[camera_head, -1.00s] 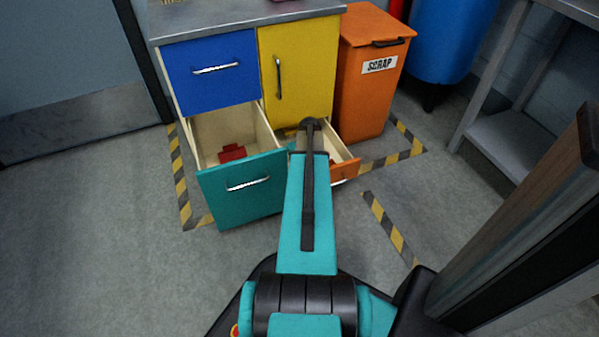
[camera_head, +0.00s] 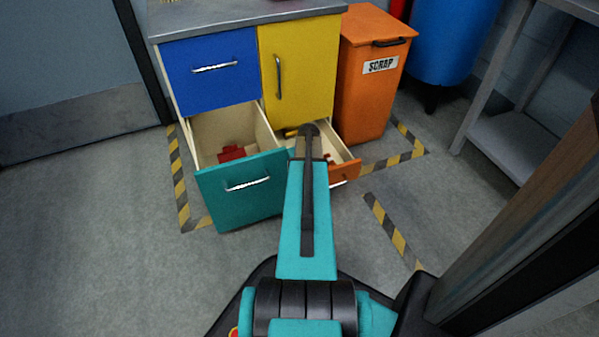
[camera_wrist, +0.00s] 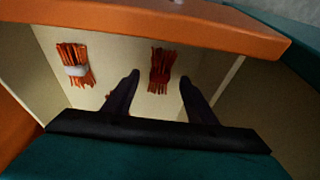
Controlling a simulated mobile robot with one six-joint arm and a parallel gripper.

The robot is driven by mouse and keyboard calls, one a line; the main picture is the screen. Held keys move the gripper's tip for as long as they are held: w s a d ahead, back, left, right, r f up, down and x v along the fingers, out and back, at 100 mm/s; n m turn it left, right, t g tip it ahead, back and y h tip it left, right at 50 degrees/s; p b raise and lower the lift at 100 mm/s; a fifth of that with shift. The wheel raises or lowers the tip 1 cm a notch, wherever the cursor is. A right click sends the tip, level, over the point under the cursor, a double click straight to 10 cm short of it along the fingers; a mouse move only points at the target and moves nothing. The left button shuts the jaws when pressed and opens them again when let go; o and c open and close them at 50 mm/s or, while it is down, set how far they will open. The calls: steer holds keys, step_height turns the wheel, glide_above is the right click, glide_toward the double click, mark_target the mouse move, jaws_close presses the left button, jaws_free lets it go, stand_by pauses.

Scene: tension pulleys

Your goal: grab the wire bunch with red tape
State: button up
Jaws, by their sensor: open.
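In the wrist view, the wire bunch with red tape (camera_wrist: 161,70) lies on the pale floor of the open orange drawer (camera_wrist: 150,20). It is a bundle of orange-red wires with a dark red band around its middle. A second wire bunch, with grey-white tape (camera_wrist: 76,69), lies to its left. My gripper (camera_wrist: 158,79) is open and empty. Its two dark fingers appear on either side of the red-taped bunch's lower end; the height gap between them is hard to judge. In the head view, my arm hides the gripper and part of the orange drawer (camera_head: 345,172).
The open teal drawer (camera_head: 243,190), holding a red object (camera_head: 231,153), stands left of my arm. The orange scrap bin (camera_head: 372,85) is behind. The drawer floor between the two bunches looks clear.

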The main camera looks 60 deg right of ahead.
steer(key=shift+f, duration=0.25)
stand_by(0.7)
steer(key=shift+c, duration=0.6)
steer(key=c, duration=1)
